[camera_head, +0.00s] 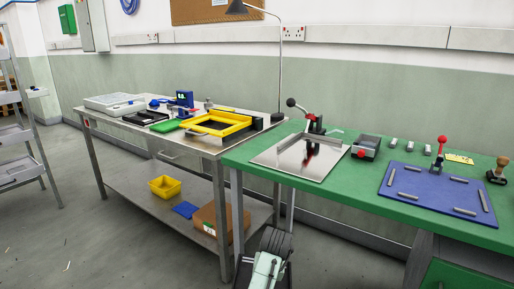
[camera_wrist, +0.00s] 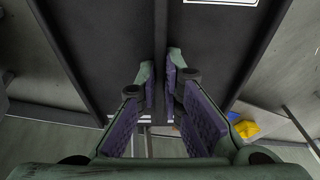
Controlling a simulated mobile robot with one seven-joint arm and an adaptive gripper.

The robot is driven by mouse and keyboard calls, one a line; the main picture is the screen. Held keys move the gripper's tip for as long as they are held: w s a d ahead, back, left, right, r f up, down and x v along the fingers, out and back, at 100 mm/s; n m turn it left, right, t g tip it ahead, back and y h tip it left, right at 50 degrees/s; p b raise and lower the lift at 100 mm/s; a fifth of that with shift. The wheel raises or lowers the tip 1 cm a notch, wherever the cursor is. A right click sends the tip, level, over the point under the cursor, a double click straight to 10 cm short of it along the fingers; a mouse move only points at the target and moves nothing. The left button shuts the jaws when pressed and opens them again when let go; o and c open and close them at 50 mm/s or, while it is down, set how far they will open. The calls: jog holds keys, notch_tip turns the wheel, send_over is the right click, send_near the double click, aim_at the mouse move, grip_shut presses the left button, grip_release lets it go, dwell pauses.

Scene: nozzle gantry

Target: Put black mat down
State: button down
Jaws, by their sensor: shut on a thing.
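In the wrist view a large dark panel (camera_wrist: 105,45), which looks like the black mat, fills the upper part. It has a raised dark strip along its middle and a white label at its top edge. My gripper (camera_wrist: 160,78) is shut on that middle strip, with a purple-padded finger on each side. In the head view my pale green arm end (camera_head: 264,272) is low at the bottom, in front of the gap between the two tables. A dark piece shows just above it there; its full outline cannot be made out.
The green table (camera_head: 340,190) carries a shiny plate (camera_head: 290,160), a blue mat (camera_head: 420,195) with grey bars and a red-knobbed lever (camera_head: 440,150). The steel table (camera_head: 225,145) holds a yellow frame (camera_head: 190,128). Its lower shelf has a yellow bin (camera_head: 165,187) and a cardboard box (camera_head: 208,220).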

jog(key=s+a+f, duration=0.1)
jog(key=s+f, duration=0.5)
jog(key=f, duration=0.3)
jog(key=s+a+f+n, duration=0.1)
jog(key=s+f, duration=0.6)
jog(key=f, duration=0.3)
